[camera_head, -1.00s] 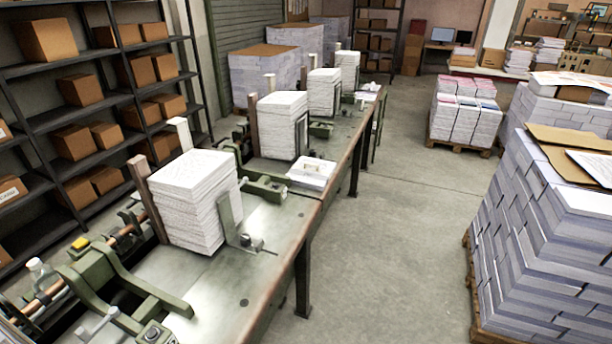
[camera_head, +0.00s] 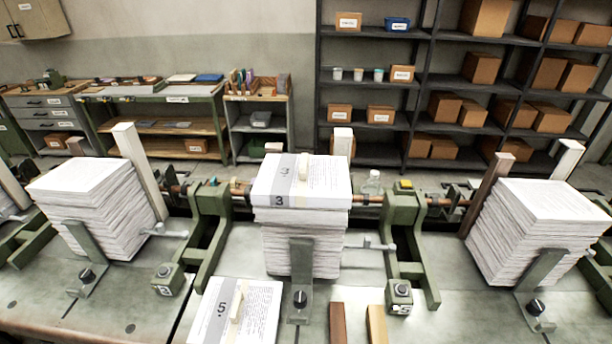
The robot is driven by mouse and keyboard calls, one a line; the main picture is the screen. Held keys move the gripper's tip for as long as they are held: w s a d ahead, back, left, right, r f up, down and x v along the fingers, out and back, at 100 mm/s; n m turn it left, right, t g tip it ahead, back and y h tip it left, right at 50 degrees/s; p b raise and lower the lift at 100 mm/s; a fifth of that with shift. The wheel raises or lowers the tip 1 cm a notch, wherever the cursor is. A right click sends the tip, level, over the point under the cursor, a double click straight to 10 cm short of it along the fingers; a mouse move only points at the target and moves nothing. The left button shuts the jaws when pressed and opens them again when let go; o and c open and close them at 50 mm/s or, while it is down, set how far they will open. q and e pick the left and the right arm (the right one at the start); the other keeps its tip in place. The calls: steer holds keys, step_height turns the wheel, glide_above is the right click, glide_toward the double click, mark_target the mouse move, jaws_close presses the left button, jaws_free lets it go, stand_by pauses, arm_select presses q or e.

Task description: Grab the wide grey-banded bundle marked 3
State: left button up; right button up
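The bundle marked 3 (camera_head: 327,184) is a thick white paper block with a wide grey band across its left part. It lies flat on top of the middle paper stack (camera_head: 301,236), its black "3" facing front, with a small cream piece standing on its top. A bundle marked 5 (camera_head: 259,316) lies on the bench in front and to the left, also with a cream piece on top and a paler band. Neither of my grippers is in view, so nothing is seen touching either bundle.
Paper stacks stand at left (camera_head: 88,208) and right (camera_head: 537,226). Green machine arms (camera_head: 208,235) flank the middle stack, and a metal bracket (camera_head: 301,265) stands before it. Two wooden strips (camera_head: 377,324) lie at front. Shelves with boxes (camera_head: 481,68) stand behind.

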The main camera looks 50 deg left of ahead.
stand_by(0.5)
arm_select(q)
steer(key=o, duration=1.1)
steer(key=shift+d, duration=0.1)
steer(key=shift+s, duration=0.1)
